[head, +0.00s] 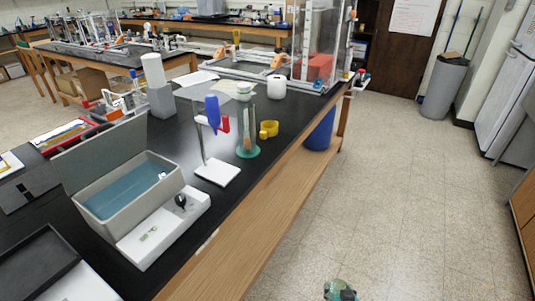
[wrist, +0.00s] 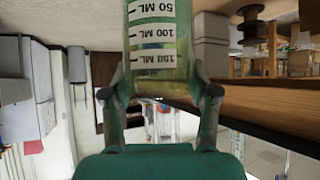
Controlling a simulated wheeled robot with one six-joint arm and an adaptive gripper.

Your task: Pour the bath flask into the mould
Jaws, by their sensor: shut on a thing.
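A flask (wrist: 157,40) fills the upper middle of the wrist view. It is clear with a greenish-yellow tint and has a white scale marked 50, 100 and 150 ML. My gripper (wrist: 163,88) is shut on it, one finger on each side. The flask's ends are cut off or hidden, and I cannot tell its contents. The water bath (head: 88,183), a grey box with blue liquid and a raised lid, stands on the black bench in the head view. I cannot make out which thing is the mould.
On the black bench (head: 240,181) stand a white-based stand (head: 217,173) with a blue item, a green-based cylinder (head: 248,149), a yellow item (head: 269,129) and a dark tray (head: 38,262). Open tiled floor (head: 400,190) lies to the right.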

